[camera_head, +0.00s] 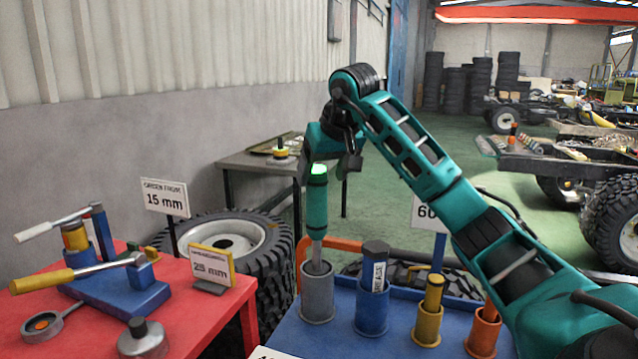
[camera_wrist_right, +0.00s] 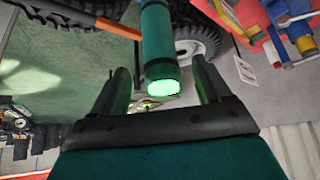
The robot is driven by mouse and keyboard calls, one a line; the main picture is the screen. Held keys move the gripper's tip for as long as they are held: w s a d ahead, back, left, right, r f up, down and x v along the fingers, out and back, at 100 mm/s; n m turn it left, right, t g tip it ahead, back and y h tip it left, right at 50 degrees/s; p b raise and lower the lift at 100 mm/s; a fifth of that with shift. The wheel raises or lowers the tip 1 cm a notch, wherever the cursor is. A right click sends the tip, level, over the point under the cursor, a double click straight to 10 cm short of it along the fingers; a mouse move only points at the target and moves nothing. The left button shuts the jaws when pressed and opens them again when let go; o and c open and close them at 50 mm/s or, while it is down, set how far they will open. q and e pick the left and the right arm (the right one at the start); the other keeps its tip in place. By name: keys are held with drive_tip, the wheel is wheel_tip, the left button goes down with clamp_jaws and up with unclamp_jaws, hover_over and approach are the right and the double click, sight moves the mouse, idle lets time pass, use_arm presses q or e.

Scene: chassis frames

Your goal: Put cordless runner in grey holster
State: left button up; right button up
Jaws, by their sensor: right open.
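The cordless runner (camera_head: 317,208) is a green cylinder with a lit top end and a thin grey shaft. It stands nearly upright, its shaft going down into the mouth of the grey holster (camera_head: 317,297) on the blue table. My right gripper (camera_head: 329,170) is open at the runner's top end, with its fingers apart. In the right wrist view the runner (camera_wrist_right: 158,45) lies between the two spread fingers (camera_wrist_right: 163,88), with a gap on each side. The shaft's tip is hidden inside the holster. My left gripper is out of view.
On the blue table (camera_head: 290,338) stand a blue holster (camera_head: 372,312), a yellow holster (camera_head: 427,325) and an orange holster (camera_head: 483,333), each filled. A sign (camera_head: 428,214) rises behind them. A red table (camera_head: 200,300) with tools and signs is at left.

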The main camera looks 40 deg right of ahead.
drive_tip(key=v, duration=0.7)
drive_tip(key=shift+p, duration=0.45)
drive_tip(key=shift+a, duration=0.1)
drive_tip(key=shift+s, duration=0.1)
